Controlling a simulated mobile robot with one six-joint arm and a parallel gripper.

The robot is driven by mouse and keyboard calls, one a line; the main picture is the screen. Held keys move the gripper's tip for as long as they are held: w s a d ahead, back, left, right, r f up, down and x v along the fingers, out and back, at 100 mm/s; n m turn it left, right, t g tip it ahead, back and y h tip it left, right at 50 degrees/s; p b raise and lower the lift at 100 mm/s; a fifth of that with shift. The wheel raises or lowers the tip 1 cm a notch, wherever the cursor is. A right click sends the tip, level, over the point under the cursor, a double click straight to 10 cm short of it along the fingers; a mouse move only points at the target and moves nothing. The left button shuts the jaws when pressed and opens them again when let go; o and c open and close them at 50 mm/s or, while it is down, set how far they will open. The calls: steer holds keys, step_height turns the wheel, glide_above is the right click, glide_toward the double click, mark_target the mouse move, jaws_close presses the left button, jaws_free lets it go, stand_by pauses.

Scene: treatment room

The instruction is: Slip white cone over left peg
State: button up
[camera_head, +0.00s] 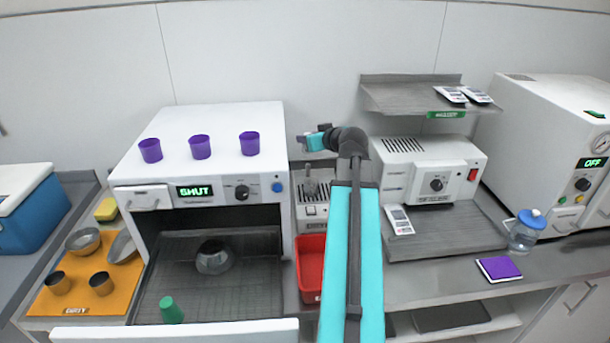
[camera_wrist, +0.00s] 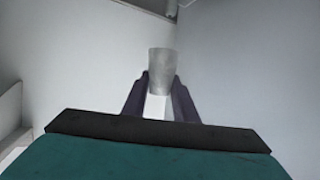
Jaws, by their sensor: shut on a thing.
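My gripper (camera_wrist: 160,95) is shut on a pale grey-white tapered piece, which looks like the white cone (camera_wrist: 162,66). The cone stands up between the two dark fingers in the wrist view, wider end up. In the head view my gripper (camera_head: 303,139) is small and partly hidden, held in the air near the back wall above a grey unit (camera_head: 314,212). A small grey upright part (camera_head: 310,188) stands on that unit. I cannot tell whether it is a peg, and no pair of pegs shows clearly. The cone cannot be made out in the head view.
A white oven (camera_head: 210,122) with purple cups on top stands left, its door open, a bowl and green cup inside. A red bin (camera_head: 311,262) lies below the grey unit. A grey shelf (camera_head: 412,100) and white device (camera_head: 428,165) stand right. My arm hides the middle.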

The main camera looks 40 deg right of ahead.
mark_target(309, 165)
steer(key=shift+f+p, duration=0.65)
steer(key=shift+f, duration=2.3)
steer(key=shift+f, duration=0.1)
steer(key=shift+f+p, duration=0.45)
steer(key=shift+f, duration=1.55)
steer(key=o, duration=1)
steer(key=shift+o, duration=0.2)
steer(key=shift+s, duration=0.15)
